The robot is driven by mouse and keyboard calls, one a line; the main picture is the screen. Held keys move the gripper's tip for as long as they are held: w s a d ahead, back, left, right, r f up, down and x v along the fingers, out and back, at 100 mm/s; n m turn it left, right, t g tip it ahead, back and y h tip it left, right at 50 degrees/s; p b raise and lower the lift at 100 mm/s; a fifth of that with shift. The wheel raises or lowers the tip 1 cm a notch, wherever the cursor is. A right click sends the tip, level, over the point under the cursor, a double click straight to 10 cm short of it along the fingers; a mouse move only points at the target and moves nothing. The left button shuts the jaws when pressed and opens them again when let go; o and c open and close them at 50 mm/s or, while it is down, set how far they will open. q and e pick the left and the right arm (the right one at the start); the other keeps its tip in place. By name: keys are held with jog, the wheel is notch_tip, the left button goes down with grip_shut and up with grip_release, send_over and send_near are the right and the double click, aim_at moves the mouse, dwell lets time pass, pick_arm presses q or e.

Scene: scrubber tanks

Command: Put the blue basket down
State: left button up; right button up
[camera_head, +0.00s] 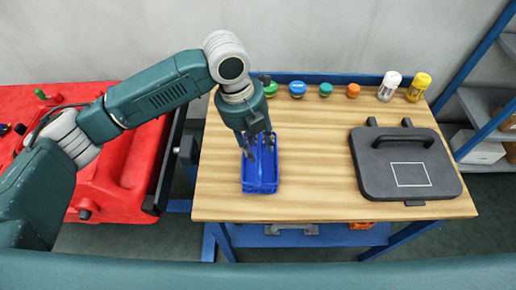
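The blue basket (260,187) is at the left-middle part of the wooden workbench top (315,180). It looks upright and seems to rest on the wood, near the front edge. My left gripper (258,149) points down over the back part of the basket and hides some of it. Its two fingers show apart, one toward each side of the basket's middle. Whether they touch the basket or its handle is too small to tell. My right gripper is not in view.
Several coloured caps, including a blue one (297,89), line the bench's back edge beside a white bottle (389,86) and a yellow bottle (418,87). A dark grey lid (400,180) lies at right. The bench middle is clear. A red machine (120,185) stands left.

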pick_arm(q)
notch_tip(320, 180, up, 10)
jog(key=a+b, duration=0.1)
jog(key=a, duration=0.1)
jog(key=shift+b, duration=0.35)
jog(key=shift+f, duration=0.1)
